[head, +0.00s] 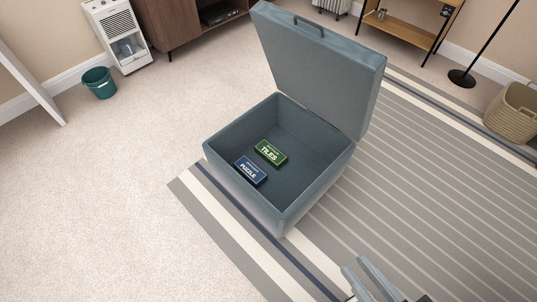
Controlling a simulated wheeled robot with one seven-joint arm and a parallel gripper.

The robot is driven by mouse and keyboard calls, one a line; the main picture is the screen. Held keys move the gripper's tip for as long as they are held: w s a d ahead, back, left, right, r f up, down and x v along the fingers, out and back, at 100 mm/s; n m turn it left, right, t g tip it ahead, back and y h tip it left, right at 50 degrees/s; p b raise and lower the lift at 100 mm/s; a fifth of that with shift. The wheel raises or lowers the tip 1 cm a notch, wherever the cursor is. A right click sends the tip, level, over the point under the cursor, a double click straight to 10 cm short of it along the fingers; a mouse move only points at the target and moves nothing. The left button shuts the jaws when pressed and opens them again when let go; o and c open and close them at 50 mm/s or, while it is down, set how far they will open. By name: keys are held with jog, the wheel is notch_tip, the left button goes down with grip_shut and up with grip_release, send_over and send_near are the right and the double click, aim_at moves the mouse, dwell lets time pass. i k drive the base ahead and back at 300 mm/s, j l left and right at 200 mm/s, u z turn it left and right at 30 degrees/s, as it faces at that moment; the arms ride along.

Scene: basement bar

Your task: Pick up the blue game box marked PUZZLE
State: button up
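The blue game box marked PUZZLE (250,171) lies flat inside a grey-blue storage chest (320,188), near its front-left wall. A green game box marked TILES (271,152) lies just behind it and to the right, on the chest floor. The chest lid (318,70) stands raised at the back. My gripper (361,265) shows at the bottom edge, in front of the chest and to its right, well apart from both boxes. Its two fingers are spread with nothing visible between them. The rest of it is cut off by the frame.
The chest stands on a striped rug (420,190), with bare carpet (110,190) to the left. A teal bucket (99,83) and a white appliance (122,40) stand at the back left. A wicker basket (512,110) and a lamp base (462,79) are at the right.

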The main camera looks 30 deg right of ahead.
aim_at(254, 175)
jog(key=i+j, duration=0.3)
jog(key=i+j+z, duration=0.2)
jog(key=z, duration=0.3)
jog(key=i+j+z, duration=0.3)
jog(key=z, duration=0.15)
